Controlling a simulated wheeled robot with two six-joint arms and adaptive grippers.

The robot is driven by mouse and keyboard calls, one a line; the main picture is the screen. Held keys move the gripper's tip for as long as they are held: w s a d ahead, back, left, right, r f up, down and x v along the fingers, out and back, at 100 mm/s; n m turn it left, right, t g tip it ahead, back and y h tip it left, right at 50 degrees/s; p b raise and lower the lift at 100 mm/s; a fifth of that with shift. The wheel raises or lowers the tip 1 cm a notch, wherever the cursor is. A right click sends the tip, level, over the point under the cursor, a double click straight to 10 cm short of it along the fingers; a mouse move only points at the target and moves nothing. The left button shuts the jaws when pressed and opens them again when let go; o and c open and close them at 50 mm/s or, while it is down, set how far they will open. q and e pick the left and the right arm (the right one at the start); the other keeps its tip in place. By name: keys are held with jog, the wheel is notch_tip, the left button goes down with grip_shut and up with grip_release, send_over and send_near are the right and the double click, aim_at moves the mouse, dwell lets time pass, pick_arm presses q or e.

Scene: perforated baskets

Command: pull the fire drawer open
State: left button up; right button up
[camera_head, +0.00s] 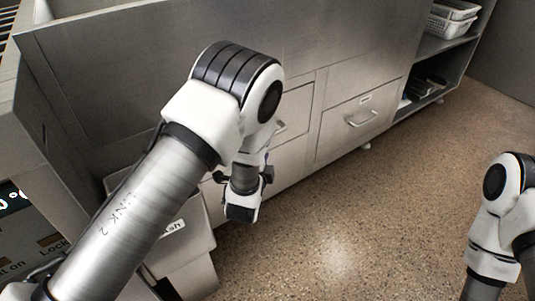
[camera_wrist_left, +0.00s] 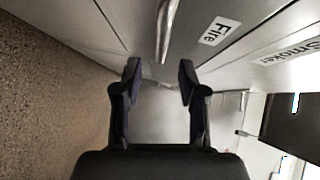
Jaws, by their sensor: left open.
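The fire drawer (camera_wrist_left: 225,60) shows in the left wrist view with a white "Fire" label (camera_wrist_left: 219,31) and a metal bar handle (camera_wrist_left: 166,28). My left gripper (camera_wrist_left: 159,78) is open and empty. The handle lies ahead of it, in line with the gap between its fingers, and no contact shows. In the head view, my left gripper hangs low in front of the grey cabinet drawers, partly hidden by my own arm. I cannot read the drawer labels there. My right arm shows at the right edge, with its gripper out of view.
Another drawer (camera_head: 350,128) with a curved handle (camera_head: 361,119) appears shut, to the right of my left arm. A grey bin (camera_head: 185,240) stands below that arm. White perforated baskets (camera_head: 449,24) sit on a shelf at the upper right. The speckled floor (camera_head: 350,220) is clear.

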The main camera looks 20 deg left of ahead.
pick_arm(q)
jog(key=w+b, duration=0.1)
jog(key=w, duration=0.1)
jog(key=w+b, duration=0.1)
jog(key=w, duration=0.1)
jog(key=w+a+f, duration=0.1)
jog(key=w, duration=0.2)
jog(key=shift+b, duration=0.4)
jog(key=shift+w, duration=0.3)
grip_shut()
